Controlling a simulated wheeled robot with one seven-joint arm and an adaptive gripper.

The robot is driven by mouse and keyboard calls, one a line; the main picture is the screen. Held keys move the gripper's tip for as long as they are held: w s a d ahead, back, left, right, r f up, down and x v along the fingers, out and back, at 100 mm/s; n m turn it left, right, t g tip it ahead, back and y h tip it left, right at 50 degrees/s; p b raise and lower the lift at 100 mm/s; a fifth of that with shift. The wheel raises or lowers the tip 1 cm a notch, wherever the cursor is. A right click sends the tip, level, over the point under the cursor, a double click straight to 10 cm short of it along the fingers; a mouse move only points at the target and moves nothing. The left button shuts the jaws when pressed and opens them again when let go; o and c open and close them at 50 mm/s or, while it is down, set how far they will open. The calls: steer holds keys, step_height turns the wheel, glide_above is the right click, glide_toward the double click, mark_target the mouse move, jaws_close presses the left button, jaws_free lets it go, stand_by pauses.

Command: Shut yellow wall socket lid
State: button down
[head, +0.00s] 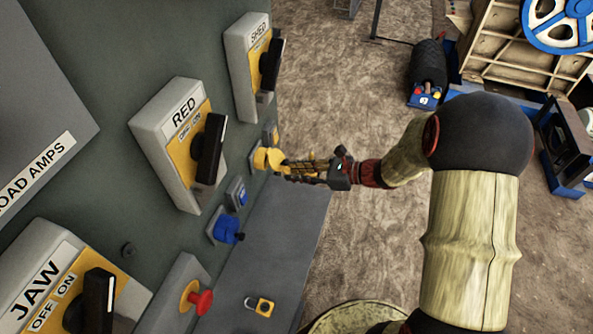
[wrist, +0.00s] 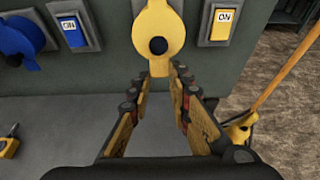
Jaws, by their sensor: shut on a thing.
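The yellow wall socket (head: 262,158) is on the grey-green panel, past the row of switch boxes. In the wrist view its yellow lid (wrist: 158,22) faces me at the top centre, with a dark round spot in its middle and a narrow tab below. My gripper (head: 289,170) reaches the socket from the right. In the wrist view my gripper (wrist: 161,74) has its fingertips on either side of the lid's lower tab, shut on the lid. How far the lid stands from the socket is hard to tell.
A blue socket (head: 228,229) and a blue switch (head: 236,193) are near on the panel. A yellow ON switch (wrist: 223,23) is right of the lid. A RED switch box (head: 180,140) juts out. A yellow padlock (head: 264,307) lies on the grey ledge (head: 285,240).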

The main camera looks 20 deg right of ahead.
steer(key=w+a+f+t+y+b, duration=0.2)
steer(key=w+a+f+y+b, duration=0.1)
steer(key=a+f+b, duration=0.2)
steer(key=c, duration=2.6)
jaws_free()
steer(key=shift+w+f+y, duration=0.1)
steer(key=shift+w+y, duration=0.1)
steer(key=shift+y, duration=0.1)
steer(key=shift+o, duration=1.3)
steer(key=shift+s+a+r, duration=0.15)
steer(key=shift+r, duration=0.05)
steer(key=o, duration=0.7)
steer(key=shift+r, duration=0.25)
steer(key=v, duration=1.2)
steer(key=shift+f, duration=0.1)
